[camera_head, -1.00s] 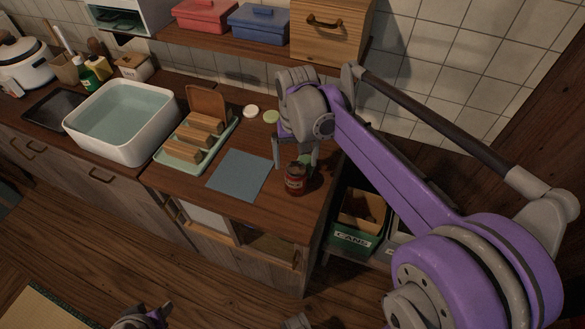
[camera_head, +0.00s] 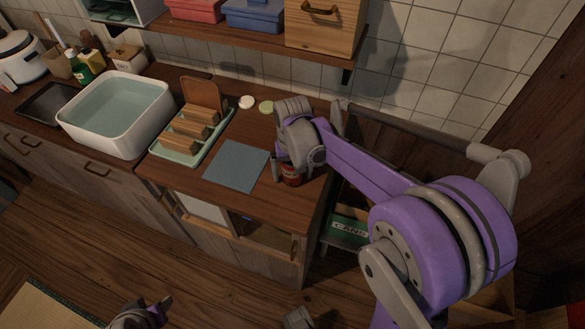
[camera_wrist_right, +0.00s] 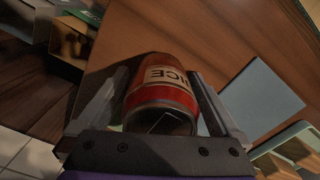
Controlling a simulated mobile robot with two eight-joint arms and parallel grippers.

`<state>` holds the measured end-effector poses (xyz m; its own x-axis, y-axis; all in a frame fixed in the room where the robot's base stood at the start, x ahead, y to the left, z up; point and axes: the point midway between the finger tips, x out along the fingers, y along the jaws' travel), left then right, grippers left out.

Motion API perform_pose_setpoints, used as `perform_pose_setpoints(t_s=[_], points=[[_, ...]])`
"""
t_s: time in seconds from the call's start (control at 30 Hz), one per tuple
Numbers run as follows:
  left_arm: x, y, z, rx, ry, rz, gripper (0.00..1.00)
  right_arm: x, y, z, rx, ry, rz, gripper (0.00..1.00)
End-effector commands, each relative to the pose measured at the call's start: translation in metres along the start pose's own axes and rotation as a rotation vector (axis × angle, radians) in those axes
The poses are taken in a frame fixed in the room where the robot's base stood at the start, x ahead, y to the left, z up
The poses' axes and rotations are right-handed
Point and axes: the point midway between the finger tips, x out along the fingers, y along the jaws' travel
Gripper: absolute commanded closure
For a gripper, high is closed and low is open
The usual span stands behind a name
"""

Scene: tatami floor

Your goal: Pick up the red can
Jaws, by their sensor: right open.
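The red can (camera_head: 291,177) stands on the wooden counter, near its right front part, and is partly hidden by my right gripper (camera_head: 290,168) above it. In the right wrist view the can (camera_wrist_right: 160,98) has a red and cream label with part of a word, and its near end looks dark. My right gripper (camera_wrist_right: 158,80) is open, with one finger on each side of the can. Whether either finger touches it, I cannot tell. My left gripper (camera_head: 140,314) is at the bottom left edge, low over the floor; its jaws are not clear.
A blue-grey mat (camera_head: 236,165) lies left of the can. Further left are a green rack (camera_head: 164,155) with wooden blocks and a white basin (camera_head: 72,132). Two small lids (camera_head: 257,105) lie behind. A crate marked CANS (camera_head: 345,229) stands below, right of the counter.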

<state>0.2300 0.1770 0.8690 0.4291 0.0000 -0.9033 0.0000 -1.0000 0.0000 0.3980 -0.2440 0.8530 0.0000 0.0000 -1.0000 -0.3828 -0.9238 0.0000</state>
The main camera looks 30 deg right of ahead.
Motion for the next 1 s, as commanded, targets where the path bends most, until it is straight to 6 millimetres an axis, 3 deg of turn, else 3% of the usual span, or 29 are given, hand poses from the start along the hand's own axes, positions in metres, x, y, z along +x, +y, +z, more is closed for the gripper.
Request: perform_pose_setpoints(t_s=[0.07, 0.43, 0.77, 1.0], points=[[0.000, 0.000, 0.000, 0.000, 0.000, 0.000, 0.50, 0.000, 0.000, 0.000, 0.000, 0.000, 0.000, 0.07], [0.000, 0.000, 0.000, 0.000, 0.000, 0.000, 0.50, 0.000, 0.000, 0.000, 0.000, 0.000, 0.000, 0.74], [-0.001, 0.000, -0.001, 0.000, 0.000, 0.000, 0.50, -0.008, 0.000, 0.000, 0.000, 0.000, 0.000, 0.76], [-0.005, 0.000, -0.004, 0.000, 0.002, 0.000, 0.50, -0.053, 0.000, 0.000, 0.001, 0.000, 0.000, 0.76]])
